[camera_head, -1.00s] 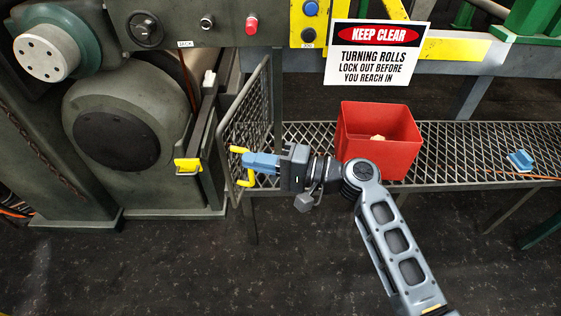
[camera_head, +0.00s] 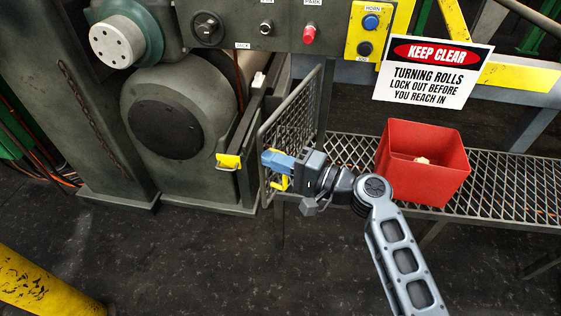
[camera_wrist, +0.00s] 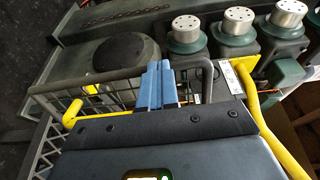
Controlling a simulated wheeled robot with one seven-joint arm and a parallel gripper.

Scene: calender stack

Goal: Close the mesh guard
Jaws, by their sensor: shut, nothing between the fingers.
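The mesh guard (camera_head: 297,115) is a grey framed wire panel that stands out at an angle from the machine. Its near edge is apart from the yellow latch bracket (camera_head: 228,161) on the machine frame. A yellow handle (camera_head: 279,184) on the guard is partly hidden behind my gripper. In the wrist view the guard mesh (camera_wrist: 103,100) lies beyond the fingers, with a yellow bar to the left and another to the right. My gripper (camera_head: 268,158) has blue fingers, shut together and empty, at the guard near its handle. I cannot tell whether they touch it; they also show in the wrist view (camera_wrist: 158,68).
A red bin (camera_head: 423,178) stands on the mesh shelf (camera_head: 497,205) to the right. A keep-clear sign (camera_head: 432,72) hangs above it. The button panel (camera_head: 285,30) is above the guard. A yellow post (camera_head: 45,283) is at the lower left. Dark floor in front is clear.

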